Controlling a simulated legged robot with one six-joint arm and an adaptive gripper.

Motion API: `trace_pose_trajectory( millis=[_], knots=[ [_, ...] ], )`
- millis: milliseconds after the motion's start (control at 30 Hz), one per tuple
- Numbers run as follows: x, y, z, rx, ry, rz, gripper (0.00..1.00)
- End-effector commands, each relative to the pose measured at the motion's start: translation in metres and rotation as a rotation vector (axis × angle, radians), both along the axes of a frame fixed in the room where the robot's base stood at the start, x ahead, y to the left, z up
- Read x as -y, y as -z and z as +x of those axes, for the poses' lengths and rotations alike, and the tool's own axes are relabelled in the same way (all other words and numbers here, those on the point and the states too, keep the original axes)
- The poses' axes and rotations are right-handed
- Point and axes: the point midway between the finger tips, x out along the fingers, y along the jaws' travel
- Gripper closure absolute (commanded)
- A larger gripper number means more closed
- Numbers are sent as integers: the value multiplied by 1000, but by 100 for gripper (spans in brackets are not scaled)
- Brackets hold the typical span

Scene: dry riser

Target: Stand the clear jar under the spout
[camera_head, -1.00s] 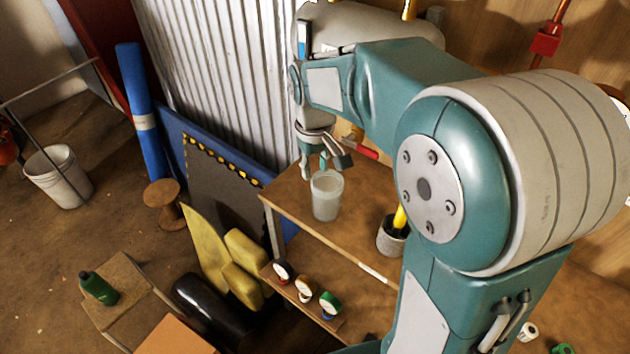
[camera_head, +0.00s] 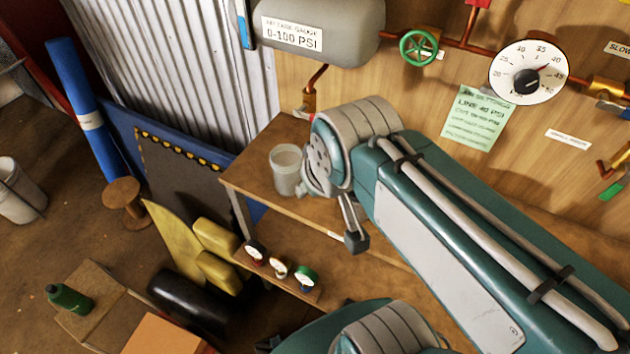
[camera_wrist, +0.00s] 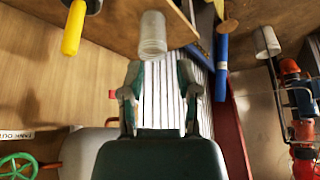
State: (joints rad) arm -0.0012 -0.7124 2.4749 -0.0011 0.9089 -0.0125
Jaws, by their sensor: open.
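The clear jar (camera_head: 287,172) stands upright on the wooden bench near its left end, just left of my wrist in the head view. It also shows in the wrist view (camera_wrist: 152,36), beyond my fingertips and apart from them. My gripper (camera_wrist: 159,92) is open and empty, its fingers spread in the wrist view. In the head view my arm hides most of it. A brass spout (camera_head: 309,101) hangs on a copper pipe below the grey tank (camera_head: 335,32). It is above and right of the jar in the picture; I cannot tell whether they line up.
A yellow-handled item (camera_wrist: 73,30) is near the jar in the wrist view. Several small gauges or rolls (camera_head: 279,267) lie on a lower shelf. A gauge (camera_head: 528,72) and green valve wheel (camera_head: 418,47) are on the wall behind. Bare bench shows left of the jar.

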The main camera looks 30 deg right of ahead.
Motion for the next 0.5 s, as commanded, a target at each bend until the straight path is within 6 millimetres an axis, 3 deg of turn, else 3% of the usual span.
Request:
trace_pose_trajectory(
  millis=[133, 167, 233, 267, 500],
  knots=[
    [0, 2, -8, 22, 14, 8, 57],
    [0, 2, -8, 23, 14, 8, 62],
    [0, 2, -7, 19, 6, 3, 93],
    [0, 2, -5, 14, -6, -4, 100],
    [-10, 11, 31, -103, -327, -178, 100]
  ],
)
